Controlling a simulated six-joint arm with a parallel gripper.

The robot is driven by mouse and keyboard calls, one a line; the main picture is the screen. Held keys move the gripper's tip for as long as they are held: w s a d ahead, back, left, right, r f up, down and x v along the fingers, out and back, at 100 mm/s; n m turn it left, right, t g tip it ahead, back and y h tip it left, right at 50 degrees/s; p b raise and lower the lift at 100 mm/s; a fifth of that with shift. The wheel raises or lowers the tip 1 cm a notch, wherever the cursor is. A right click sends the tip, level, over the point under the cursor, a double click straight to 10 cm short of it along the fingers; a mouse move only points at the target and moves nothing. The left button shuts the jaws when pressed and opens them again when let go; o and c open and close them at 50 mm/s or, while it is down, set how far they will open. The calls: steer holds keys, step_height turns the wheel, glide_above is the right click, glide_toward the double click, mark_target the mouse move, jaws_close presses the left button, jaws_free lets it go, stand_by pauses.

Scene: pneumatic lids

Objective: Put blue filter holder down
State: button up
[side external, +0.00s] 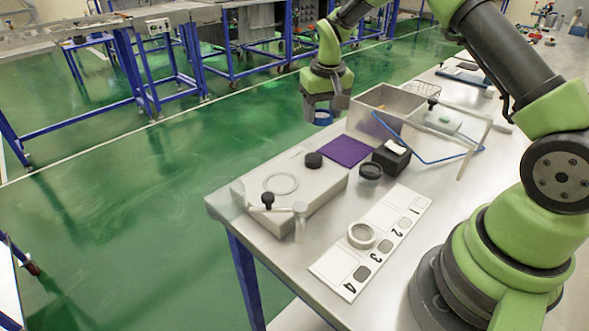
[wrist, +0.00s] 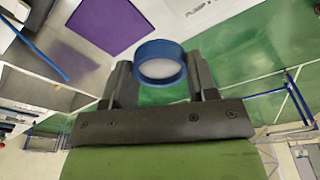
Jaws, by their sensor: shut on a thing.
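The blue filter holder (wrist: 160,50) is a short blue ring with a pale disc inside. In the wrist view it sits between the two fingers of my gripper (wrist: 160,80), which is shut on it. In the side view my gripper (side external: 324,112) hangs in the air near the table's far edge, behind the purple mat. The blue filter holder (side external: 322,118) shows there at the fingertips, apart from any surface. The purple mat (side external: 345,151) lies flat and bare on the table; it also shows at the upper left of the wrist view (wrist: 112,25).
A grey box (side external: 295,195) with a black knob stands at the front left. A numbered white strip (side external: 335,272) holds a pale ring (side external: 361,236). A black ring (side external: 370,171), a black box (side external: 392,155), an open metal bin (side external: 380,112) and a blue-framed stand (side external: 425,160) are near the mat.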

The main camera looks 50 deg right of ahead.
step_height(320, 180, up, 2)
glide_above(280, 183)
steer(key=shift+n, duration=0.4)
steer(key=f, duration=0.5)
steer(key=shift+s+f, duration=0.15)
steer(key=shift+s, duration=0.1)
steer(key=shift+f, duration=2.2)
